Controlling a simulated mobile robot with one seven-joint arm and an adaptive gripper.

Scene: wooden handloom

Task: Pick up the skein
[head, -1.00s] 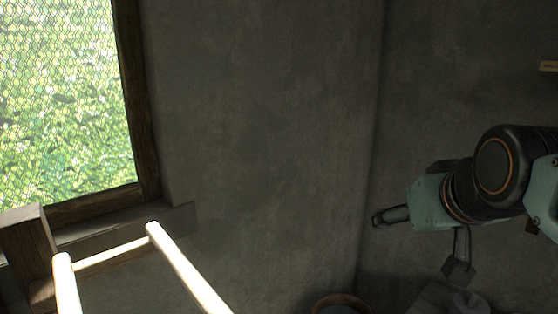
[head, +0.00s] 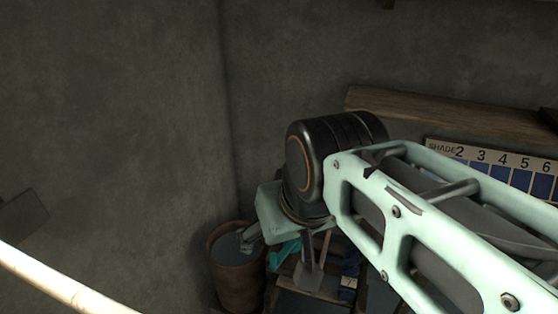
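My gripper (head: 252,238) hangs below my wrist at the lower middle of the head view, pointing down and left. Its small grey fingers show over the mouth of a brown pot (head: 226,288), and I cannot tell how far apart they are. I cannot make out a skein with certainty. A bright teal piece (head: 287,250) shows just right of the gripper, but I cannot tell what it is. A small dark blue bundle (head: 350,268) lies further right on a wooden stand, partly hidden by my arm.
The brown pot, with a grey-blue inside, stands in the wall corner. A wooden shelf (head: 440,116) runs along the right wall above a shade chart (head: 500,165) with numbered blue squares. A pale wooden bar (head: 65,282) crosses the lower left. My arm hides much of the lower right.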

